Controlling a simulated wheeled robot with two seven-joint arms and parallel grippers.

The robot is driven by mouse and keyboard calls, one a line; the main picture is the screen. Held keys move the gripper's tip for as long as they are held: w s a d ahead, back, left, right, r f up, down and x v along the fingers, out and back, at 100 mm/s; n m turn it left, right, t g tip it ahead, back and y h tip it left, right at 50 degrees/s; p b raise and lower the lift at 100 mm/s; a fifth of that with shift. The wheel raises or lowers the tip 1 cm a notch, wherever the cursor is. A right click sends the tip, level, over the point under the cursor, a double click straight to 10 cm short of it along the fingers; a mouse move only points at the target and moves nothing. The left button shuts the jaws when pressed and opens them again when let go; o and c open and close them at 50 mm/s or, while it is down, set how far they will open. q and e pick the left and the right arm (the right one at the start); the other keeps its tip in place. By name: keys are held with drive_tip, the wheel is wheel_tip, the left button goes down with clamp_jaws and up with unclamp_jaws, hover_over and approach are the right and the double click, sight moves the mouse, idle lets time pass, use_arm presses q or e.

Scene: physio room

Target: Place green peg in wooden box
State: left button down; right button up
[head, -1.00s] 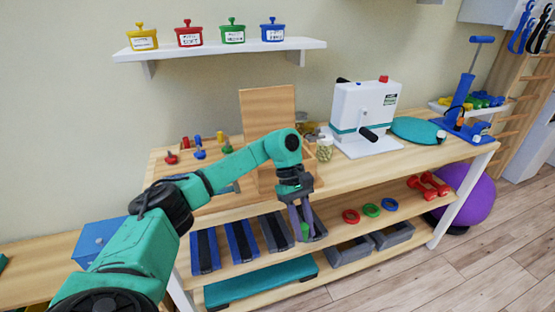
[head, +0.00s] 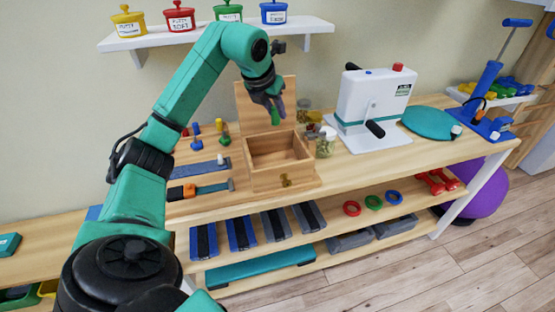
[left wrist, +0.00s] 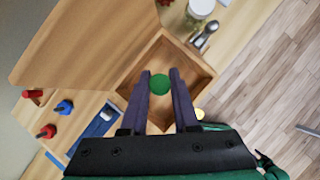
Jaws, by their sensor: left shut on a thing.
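My left gripper (head: 274,112) is shut on the green peg (head: 275,118) and holds it above the open wooden box (head: 284,173). In the left wrist view the green peg (left wrist: 159,84) shows as a round green top between the two dark fingers, with the box's bare floor behind it. The box stands on the wooden table with its lid (head: 266,100) raised upright at the back. The box's inside looks empty. My right gripper is not in view.
Red, blue and yellow pegs (head: 197,144) and another green piece (head: 225,139) stand left of the box. Glass jars (head: 326,142) and a white machine (head: 371,103) stand to its right. A shelf with coloured pots (head: 215,29) hangs above.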

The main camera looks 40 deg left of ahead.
use_arm(q)
wheel_tip(320, 180, down, 15)
drive_tip(key=shift+f, duration=0.45)
drive_tip(key=shift+f+b, duration=0.1)
drive_tip(key=shift+b, duration=0.2)
drive_tip(key=c, duration=0.7)
unclamp_jaws()
drive_tip(key=b+v, duration=0.2)
drive_tip(key=v, duration=1)
